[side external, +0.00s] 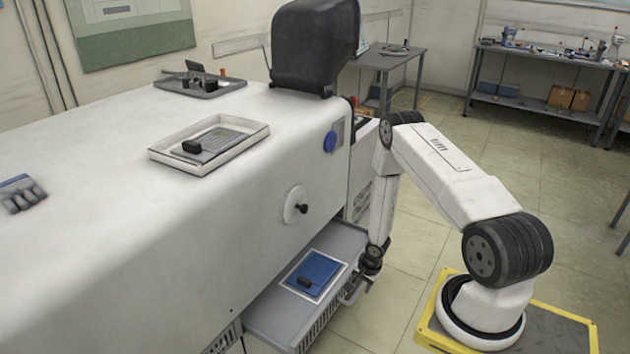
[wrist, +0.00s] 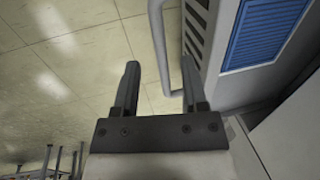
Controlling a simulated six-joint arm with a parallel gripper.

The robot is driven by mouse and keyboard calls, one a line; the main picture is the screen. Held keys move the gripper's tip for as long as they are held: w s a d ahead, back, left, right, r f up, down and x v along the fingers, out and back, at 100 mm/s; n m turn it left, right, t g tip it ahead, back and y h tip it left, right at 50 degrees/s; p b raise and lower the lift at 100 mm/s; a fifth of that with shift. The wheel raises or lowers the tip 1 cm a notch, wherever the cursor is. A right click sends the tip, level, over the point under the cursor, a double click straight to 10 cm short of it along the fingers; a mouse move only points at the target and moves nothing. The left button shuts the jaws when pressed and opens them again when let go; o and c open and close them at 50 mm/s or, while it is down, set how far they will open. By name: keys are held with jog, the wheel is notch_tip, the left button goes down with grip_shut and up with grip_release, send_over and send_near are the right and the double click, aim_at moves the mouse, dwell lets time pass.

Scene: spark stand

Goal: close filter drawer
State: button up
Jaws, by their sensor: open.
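The filter drawer (side external: 285,315) is pulled out from the lower side of the large white machine (side external: 190,230). My gripper (side external: 352,290) is low beside the drawer's outer front edge. In the wrist view my gripper (wrist: 160,68) is open. The drawer's pale bar handle (wrist: 158,45) shows between the fingers; I cannot tell whether they touch it. The ribbed blue filter (wrist: 262,38) and slotted drawer front (wrist: 196,30) are right of the fingers.
A white tray (side external: 180,158) with a dark block and a dark tray (side external: 200,89) lie on the machine top. A round white knob (side external: 294,205) sticks out above the drawer. Workbenches (side external: 545,55) stand at the back. The tiled floor (side external: 415,230) around my arm is clear.

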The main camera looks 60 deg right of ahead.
jog(key=shift+s+r, duration=0.25)
jog(key=shift+r, duration=0.85)
jog(key=shift+s+r, duration=0.25)
jog(key=shift+r, duration=0.85)
jog(key=c, duration=0.6)
jog(key=shift+s+a+f, duration=0.1)
jog(key=shift+a+f, duration=0.05)
jog(key=shift+a, duration=0.15)
grip_shut()
jog(key=s+a+r+t, duration=0.1)
jog(key=s+a+t, duration=0.2)
jog(key=a, duration=0.4)
jog(key=s+a+r+t, duration=0.1)
jog(key=s+a+t, duration=0.3)
jog(key=a, duration=0.2)
jog(key=shift+s+a+r, duration=0.25)
jog(key=shift+s+a, duration=0.15)
